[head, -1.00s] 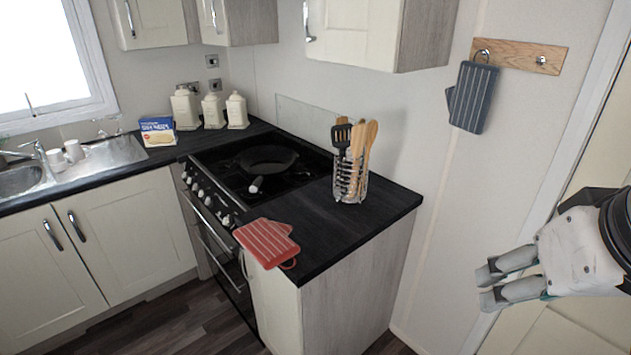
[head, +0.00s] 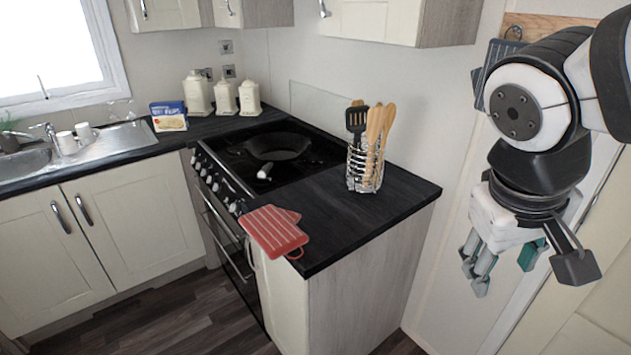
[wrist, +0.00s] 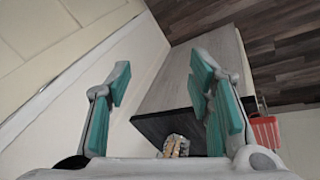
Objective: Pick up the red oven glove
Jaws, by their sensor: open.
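The red oven glove (head: 273,231) with pale stripes lies at the front corner of the dark worktop and hangs partly over its edge. It also shows in the wrist view (wrist: 265,133) at the right, partly hidden behind a finger. My gripper (head: 475,277) is open and empty, pointing down, to the right of the worktop and well apart from the glove. Its two teal-padded fingers show in the wrist view (wrist: 160,95) with nothing between them.
A wire utensil holder (head: 364,168) with several utensils stands on the worktop (head: 330,220) near the wall. A black pan (head: 277,147) sits on the hob. A blue-grey oven glove (head: 497,55) hangs on the wall, partly behind my arm. Floor is clear at the front left.

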